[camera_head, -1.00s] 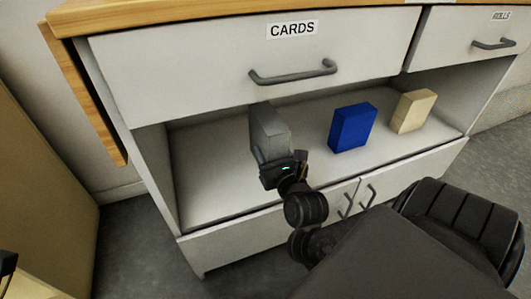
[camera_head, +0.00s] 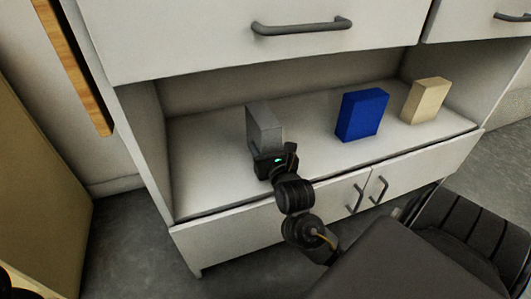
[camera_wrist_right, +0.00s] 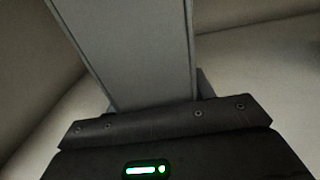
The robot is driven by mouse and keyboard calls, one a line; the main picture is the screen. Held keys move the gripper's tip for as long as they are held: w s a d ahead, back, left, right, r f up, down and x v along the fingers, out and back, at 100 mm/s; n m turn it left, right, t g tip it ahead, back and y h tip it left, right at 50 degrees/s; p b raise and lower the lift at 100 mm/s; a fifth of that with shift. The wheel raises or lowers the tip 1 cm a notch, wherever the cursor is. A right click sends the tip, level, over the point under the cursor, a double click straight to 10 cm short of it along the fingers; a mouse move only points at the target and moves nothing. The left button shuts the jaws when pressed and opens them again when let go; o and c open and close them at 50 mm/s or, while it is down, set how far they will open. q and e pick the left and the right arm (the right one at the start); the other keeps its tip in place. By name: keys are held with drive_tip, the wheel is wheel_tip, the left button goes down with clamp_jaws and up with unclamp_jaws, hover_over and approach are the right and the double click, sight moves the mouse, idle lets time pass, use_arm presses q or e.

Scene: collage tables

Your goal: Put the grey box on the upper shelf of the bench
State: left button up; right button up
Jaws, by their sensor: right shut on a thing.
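The grey box (camera_head: 265,127) is upright in the open compartment of the white bench (camera_head: 205,247), toward its left side. My right gripper (camera_head: 275,158) is shut on the near, lower part of the box. In the right wrist view the grey box (camera_wrist_right: 130,45) rises from the dark gripper body (camera_wrist_right: 160,125); the fingertips are hidden. The gripper hides the foot of the box, so I cannot tell whether it touches the shelf floor (camera_head: 205,180). My left gripper is not identifiable; only a dark sliver shows at the bottom left corner.
A blue box (camera_head: 361,115) and a cream box (camera_head: 426,100) stand to the right on the same shelf, apart from the grey box. A drawer with a handle (camera_head: 302,26) overhangs the compartment. Cupboard doors with handles (camera_head: 355,198) are below. Shelf floor left of the grey box is clear.

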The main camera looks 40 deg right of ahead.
idle(0.3)
drive_tip(key=shift+f, duration=0.2)
drive_tip(key=o, duration=1.1)
drive_tip(key=shift+c, duration=0.2)
